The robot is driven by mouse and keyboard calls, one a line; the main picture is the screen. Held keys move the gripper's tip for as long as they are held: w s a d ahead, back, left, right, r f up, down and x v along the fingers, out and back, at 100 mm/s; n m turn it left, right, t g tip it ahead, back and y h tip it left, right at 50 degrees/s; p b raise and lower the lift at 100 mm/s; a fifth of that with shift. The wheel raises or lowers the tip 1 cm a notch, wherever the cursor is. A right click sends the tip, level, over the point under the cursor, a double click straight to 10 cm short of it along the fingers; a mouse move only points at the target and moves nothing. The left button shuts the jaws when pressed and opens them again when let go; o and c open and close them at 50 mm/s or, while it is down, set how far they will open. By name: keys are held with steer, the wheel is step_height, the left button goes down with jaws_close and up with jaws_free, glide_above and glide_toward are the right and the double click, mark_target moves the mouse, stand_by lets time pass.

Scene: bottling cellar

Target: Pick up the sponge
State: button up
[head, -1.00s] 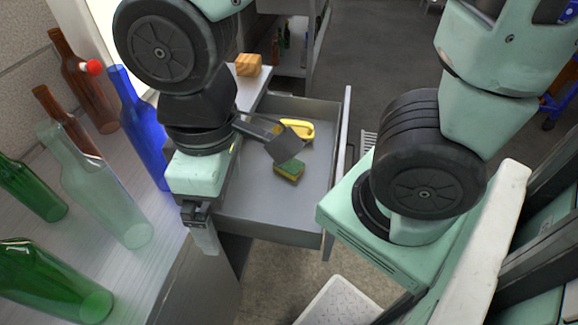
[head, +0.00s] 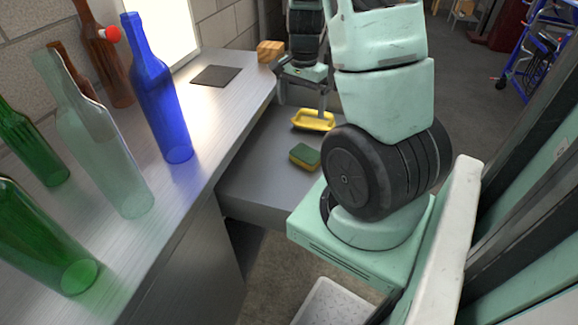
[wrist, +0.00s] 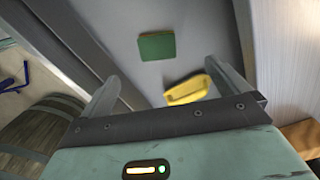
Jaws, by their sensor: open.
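The sponge (head: 305,157), green on top and yellow below, lies on the floor of the open drawer (head: 252,183). In the wrist view, its green face (wrist: 156,47) shows beyond the fingertips, roughly between their lines. My gripper (head: 301,101) is open and empty, pointing down above the far part of the drawer.
A yellow scoop-like object (head: 313,121) lies in the drawer beyond the sponge, close to one finger in the wrist view (wrist: 187,90). Several glass bottles, including a blue one (head: 163,100), stand on the metal counter (head: 205,125). A wooden block (head: 270,51) and dark mat (head: 216,75) are farther back.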

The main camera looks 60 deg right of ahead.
steer(key=s+d+f+m, duration=0.1)
steer(key=d, duration=0.1)
steer(key=b, duration=0.3)
glide_above(306, 153)
step_height(306, 153, down, 12)
steer(key=shift+a+r, duration=0.1)
steer(key=shift+a, duration=0.05)
steer(key=shift+f+b, duration=0.6)
steer(key=shift+f, duration=2.15)
steer(key=c, duration=0.9)
steer(key=shift+o, duration=0.2)
steer(key=shift+r, duration=0.15)
